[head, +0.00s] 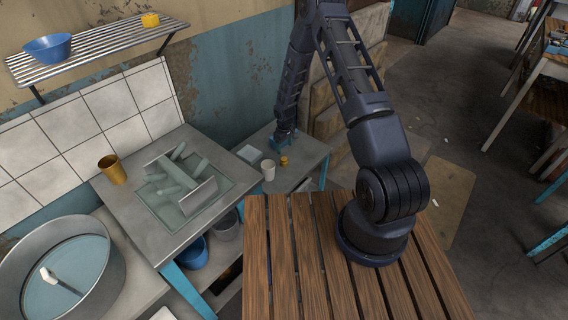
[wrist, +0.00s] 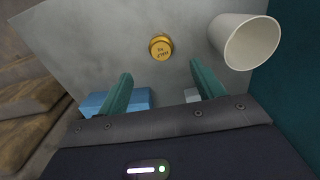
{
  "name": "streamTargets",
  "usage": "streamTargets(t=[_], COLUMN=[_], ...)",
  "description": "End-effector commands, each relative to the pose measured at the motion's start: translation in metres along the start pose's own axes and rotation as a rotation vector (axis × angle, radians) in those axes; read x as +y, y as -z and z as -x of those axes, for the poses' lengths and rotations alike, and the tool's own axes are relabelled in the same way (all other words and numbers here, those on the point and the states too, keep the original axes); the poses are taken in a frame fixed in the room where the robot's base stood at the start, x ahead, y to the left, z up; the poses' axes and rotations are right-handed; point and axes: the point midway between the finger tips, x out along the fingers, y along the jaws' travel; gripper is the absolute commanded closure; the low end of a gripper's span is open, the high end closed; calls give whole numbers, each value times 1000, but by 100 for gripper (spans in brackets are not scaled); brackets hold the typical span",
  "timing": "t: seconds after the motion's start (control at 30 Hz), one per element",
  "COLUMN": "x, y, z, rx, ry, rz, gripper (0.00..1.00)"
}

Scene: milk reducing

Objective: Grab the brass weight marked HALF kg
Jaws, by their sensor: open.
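The brass weight (wrist: 160,47) stands on the grey tabletop, seen from above in the wrist view. Its top carries small upside-down lettering that seems to read HALF kg. In the head view the brass weight (head: 284,160) is small, on the grey side table below the end of my arm. My gripper (wrist: 160,69) is open and empty, with one teal finger on either side. The weight lies just beyond the fingertips, about centred between them and touching neither.
A white cup (wrist: 250,45) stands right of the weight, close to the right finger. A blue block (wrist: 138,97) and a pale block (wrist: 191,95) lie near the fingers.

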Motion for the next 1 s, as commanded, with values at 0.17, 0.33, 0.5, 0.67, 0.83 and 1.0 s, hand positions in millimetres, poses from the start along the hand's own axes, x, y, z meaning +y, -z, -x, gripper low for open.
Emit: streamTargets(t=[0.17, 0.33, 0.5, 0.67, 0.83, 1.0], x=[0, 0, 0, -1, -3, -2], y=[-1, 0, -1, 0, 0, 0], z=[-20, -42, -53, -63, -85, -102], rx=[-2, -1, -1, -2, -2, -1], ry=[1, 0, 0, 0, 1, 0], rz=[1, 1, 0, 0, 0, -1], gripper=[33, 33, 33, 33, 33, 33])
